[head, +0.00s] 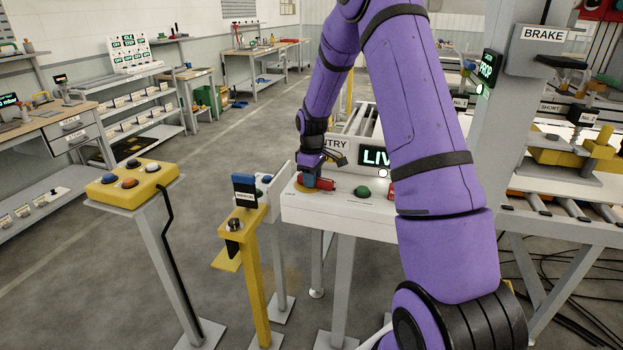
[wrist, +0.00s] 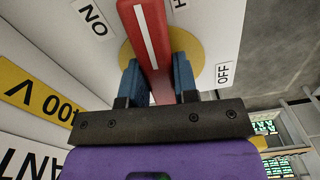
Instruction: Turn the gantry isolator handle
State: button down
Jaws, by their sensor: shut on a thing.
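The red isolator handle (wrist: 152,45) has a white stripe and sits on a round yellow plate (wrist: 190,44) in the wrist view. "ON" and "OFF" labels (wrist: 223,74) stand beside the plate. The blue fingers of my gripper (wrist: 157,80) are shut on the handle, one on each side. In the head view my gripper (head: 312,182) reaches down to the left end of the white gantry console, with the red handle (head: 326,184) partly hidden by it. The display (head: 374,156) on the console reads "LIV", with the rest hidden behind my arm.
A green button (head: 362,191) sits on the console right of the handle. A yellow post (head: 254,275) and a yellow button box (head: 132,184) on a stand are to the left. A roller conveyor (head: 560,220) is at the right. Open floor lies at the left.

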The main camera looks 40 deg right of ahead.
jog(key=shift+n, duration=0.7)
jog(key=c, duration=0.9)
grip_release()
notch_tip(320, 180, up, 11)
jog(key=shift+f, duration=0.1)
